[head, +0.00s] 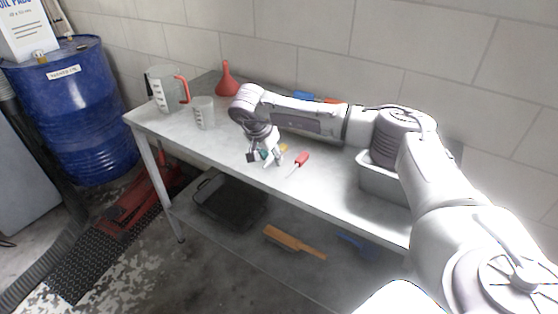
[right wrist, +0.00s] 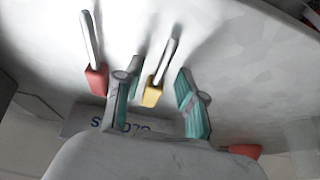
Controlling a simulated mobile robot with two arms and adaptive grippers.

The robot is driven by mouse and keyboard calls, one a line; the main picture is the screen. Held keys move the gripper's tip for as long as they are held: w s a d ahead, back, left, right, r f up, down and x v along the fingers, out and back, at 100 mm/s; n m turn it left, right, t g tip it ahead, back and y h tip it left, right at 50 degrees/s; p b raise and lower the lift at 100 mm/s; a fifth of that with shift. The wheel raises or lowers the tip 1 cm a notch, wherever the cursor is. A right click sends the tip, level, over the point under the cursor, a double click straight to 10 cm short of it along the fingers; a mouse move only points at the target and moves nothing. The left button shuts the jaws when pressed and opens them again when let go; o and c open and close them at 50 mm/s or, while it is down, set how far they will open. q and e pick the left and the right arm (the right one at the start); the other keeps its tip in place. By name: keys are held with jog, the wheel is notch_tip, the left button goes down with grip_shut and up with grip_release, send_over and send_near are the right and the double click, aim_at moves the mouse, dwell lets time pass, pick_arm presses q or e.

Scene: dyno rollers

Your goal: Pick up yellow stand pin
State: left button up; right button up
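The yellow stand pin (head: 284,148) lies on the workbench (head: 225,139), just right of my right gripper (head: 265,158). In the right wrist view the pin shows a yellow handle (right wrist: 153,93) and a thin grey metal shaft. There my right gripper (right wrist: 158,95) is open, with the pin showing between its two teal-padded fingers. I see no contact between finger and pin. In the head view the gripper partly hides the pin. My left gripper is in neither view.
A red-handled tool (head: 301,159) lies close beside the pin. A red funnel (head: 227,80), a clear jug (head: 168,90) and a beaker (head: 204,112) stand to the left. A grey bin (head: 381,181) stands to the right. A wall (head: 300,30) closes the back.

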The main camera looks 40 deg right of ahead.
grip_shut()
jog(key=shift+r, duration=0.1)
dwell(0.4)
